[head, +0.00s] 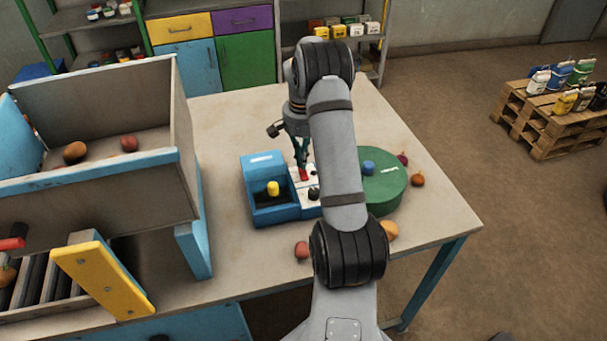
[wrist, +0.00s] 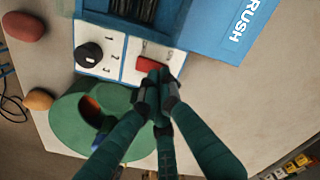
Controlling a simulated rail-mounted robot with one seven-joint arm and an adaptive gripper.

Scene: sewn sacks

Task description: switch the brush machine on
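The red switch also shows in the head view (head: 303,174). My gripper (wrist: 158,84) points down at the panel, its dark green fingertips together at the red switch's edge. Whether they touch it I cannot tell. The fingers hide part of the panel.
A green round drum (head: 385,190) with a blue knob stands right of the panel. Loose round vegetables lie around it. A large grey bin (head: 100,190) with blue edges stands at left. The table (head: 430,215) is clear at the right front.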

